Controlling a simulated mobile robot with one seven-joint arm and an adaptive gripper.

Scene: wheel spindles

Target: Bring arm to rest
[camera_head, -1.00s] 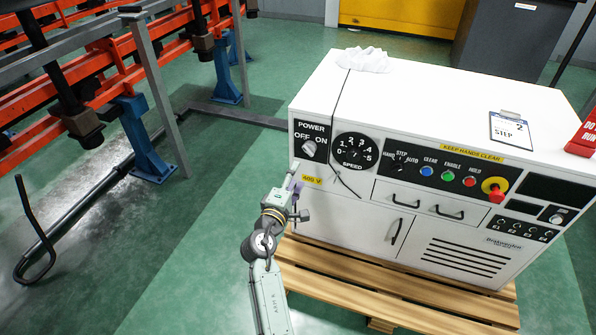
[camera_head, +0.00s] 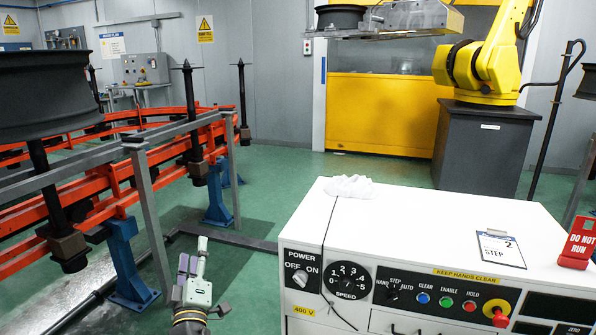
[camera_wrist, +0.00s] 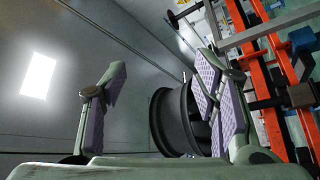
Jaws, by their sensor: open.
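My gripper (camera_head: 192,254) shows at the bottom of the head view, left of the white control cabinet (camera_head: 395,222). Its fingers point upward and it touches nothing that I can see. In the wrist view my gripper (camera_wrist: 160,78) has its two purple-padded fingers spread wide, with nothing held between them. A dark wheel (camera_wrist: 172,118) shows in the background beyond the right finger. Most of my arm below the gripper is out of the head view.
An orange rail rack (camera_head: 120,182) with upright spindles (camera_head: 188,95) and a grey rail stands at left. A dark wheel (camera_head: 50,92) sits on the near spindle. A yellow robot arm (camera_head: 490,65) stands at back right. Green floor (camera_head: 300,168) is open between.

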